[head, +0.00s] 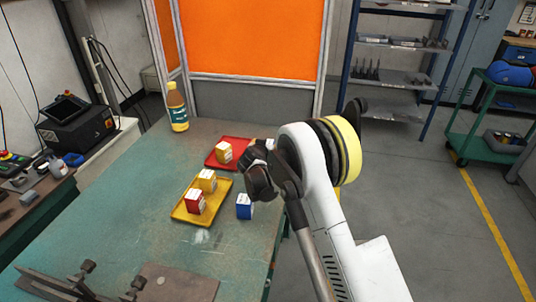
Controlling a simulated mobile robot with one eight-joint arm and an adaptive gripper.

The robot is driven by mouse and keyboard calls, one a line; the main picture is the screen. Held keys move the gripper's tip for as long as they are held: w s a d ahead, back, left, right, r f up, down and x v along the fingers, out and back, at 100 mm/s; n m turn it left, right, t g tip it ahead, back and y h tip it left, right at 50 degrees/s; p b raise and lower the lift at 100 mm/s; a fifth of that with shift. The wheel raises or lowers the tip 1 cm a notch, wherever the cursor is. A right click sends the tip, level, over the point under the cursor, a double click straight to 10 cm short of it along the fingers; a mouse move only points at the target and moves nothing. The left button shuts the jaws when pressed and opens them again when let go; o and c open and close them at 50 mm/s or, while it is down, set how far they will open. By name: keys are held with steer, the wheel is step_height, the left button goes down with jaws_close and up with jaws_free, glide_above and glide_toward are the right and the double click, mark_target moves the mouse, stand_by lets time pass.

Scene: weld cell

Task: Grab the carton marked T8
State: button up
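Several small cartons stand on the green table (130,215); their marks are too small to read, so I cannot tell which is T8. A yellow-orange carton (224,152) is on the red tray (216,165). A yellow carton (208,181) and a red carton (195,202) are on the yellow tray (222,203). A blue-and-white carton (244,207) stands on bare table right of the yellow tray. My gripper (252,166) is over the table's right side, between the trays and my arm; its fingers are dark and bunched together in this view. I see nothing clearly held.
A bottle with a yellow base (178,107) stands at the table's back edge. A white item (269,144) is partly hidden behind my gripper. Clamps and a metal plate (178,284) lie at the front. The table's left middle is clear. An orange screen (248,38) stands behind.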

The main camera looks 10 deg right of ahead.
steer(key=shift+w, duration=0.15)
steer(key=c, duration=1.3)
steer(key=shift+r, duration=0.1)
